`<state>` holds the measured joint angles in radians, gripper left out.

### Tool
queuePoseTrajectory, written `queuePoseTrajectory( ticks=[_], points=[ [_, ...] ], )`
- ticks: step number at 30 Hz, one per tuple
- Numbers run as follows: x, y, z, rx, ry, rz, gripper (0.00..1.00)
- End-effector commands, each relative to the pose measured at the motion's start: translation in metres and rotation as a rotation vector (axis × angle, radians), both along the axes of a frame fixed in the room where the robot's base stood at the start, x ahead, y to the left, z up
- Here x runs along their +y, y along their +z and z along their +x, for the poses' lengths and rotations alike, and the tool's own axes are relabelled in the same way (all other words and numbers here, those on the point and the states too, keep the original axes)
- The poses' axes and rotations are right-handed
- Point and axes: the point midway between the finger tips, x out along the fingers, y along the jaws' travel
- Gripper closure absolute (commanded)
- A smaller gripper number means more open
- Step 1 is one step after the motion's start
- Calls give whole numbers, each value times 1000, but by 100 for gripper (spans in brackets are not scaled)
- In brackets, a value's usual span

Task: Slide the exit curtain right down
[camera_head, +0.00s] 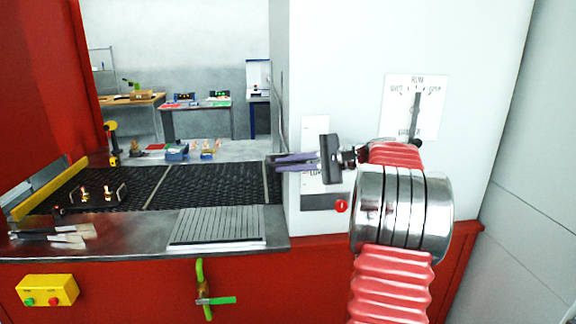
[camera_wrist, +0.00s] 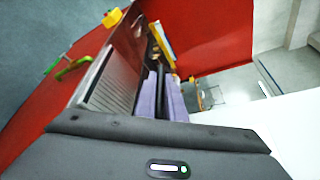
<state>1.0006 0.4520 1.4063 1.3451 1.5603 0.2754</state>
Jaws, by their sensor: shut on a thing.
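My gripper (camera_head: 284,162) reaches left across the front of the white housing, its purple fingers at the housing's left edge above the mesh belt (camera_head: 205,185). In the wrist view the two purple fingers (camera_wrist: 162,95) lie close together with a dark strip between them. They are shut on what looks like the exit curtain's edge or handle, mostly hidden by the fingers. The curtain itself cannot be made out clearly. A white scale plate (camera_head: 315,135) with partly covered lettering is on the housing behind my gripper.
A dial plate with a pointer (camera_head: 416,103) is at the right on the housing, with a red knob (camera_head: 341,206) below. Brushes (camera_head: 60,236) and a slatted grate (camera_head: 217,226) lie on the front ledge. Metal-framed pieces (camera_head: 97,194) sit on the belt at left.

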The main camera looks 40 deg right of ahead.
Motion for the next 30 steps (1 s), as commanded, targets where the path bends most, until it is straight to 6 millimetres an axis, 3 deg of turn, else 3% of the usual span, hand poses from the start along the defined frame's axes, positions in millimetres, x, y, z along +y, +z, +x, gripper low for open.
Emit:
queuePoseTrajectory(
  ticks=[13, 17, 27, 30],
  points=[
    [0, -1, -1, 1, 2, 1, 100],
    [0, -9, -1, 3, 3, 4, 100],
    [1, -87, -1, 6, 3, 7, 100],
    [1, -101, -1, 4, 4, 5, 100]
  ],
)
